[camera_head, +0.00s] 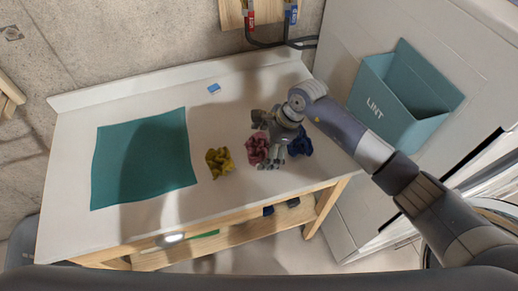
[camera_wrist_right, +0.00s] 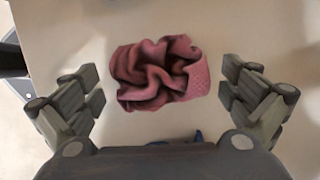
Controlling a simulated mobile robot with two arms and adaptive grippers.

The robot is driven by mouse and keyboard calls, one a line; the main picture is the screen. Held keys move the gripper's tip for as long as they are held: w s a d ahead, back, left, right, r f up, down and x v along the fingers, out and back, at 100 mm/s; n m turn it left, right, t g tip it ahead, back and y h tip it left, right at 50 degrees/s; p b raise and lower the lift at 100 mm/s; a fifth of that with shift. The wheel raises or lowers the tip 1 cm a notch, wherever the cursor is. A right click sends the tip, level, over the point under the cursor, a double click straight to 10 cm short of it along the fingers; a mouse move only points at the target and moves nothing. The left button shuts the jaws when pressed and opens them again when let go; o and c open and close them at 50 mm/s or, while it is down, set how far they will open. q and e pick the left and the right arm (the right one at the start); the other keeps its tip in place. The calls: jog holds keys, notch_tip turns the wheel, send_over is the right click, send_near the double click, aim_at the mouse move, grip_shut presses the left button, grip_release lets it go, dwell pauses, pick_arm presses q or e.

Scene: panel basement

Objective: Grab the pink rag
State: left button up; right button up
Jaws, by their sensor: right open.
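The pink rag (camera_head: 256,148) lies crumpled on the white table, partly covered by my right gripper in the head view. It also shows whole in the right wrist view (camera_wrist_right: 158,73), between and a little beyond the fingers. My right gripper (camera_head: 268,160) is open and empty above the rag. Its fingers (camera_wrist_right: 164,98) stand apart on either side of the rag and do not touch it in the wrist view. My left gripper is not in view.
A yellow rag (camera_head: 219,162) lies left of the pink one, and a dark blue rag (camera_head: 300,145) lies to the right. A teal mat (camera_head: 145,158) covers the table's left part. A teal LINT bin (camera_head: 403,98) hangs on the right.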

jog(key=shift+d, duration=0.1)
jog(key=c, duration=0.8)
jog(key=shift+r, duration=0.15)
jog(key=shift+c, duration=0.2)
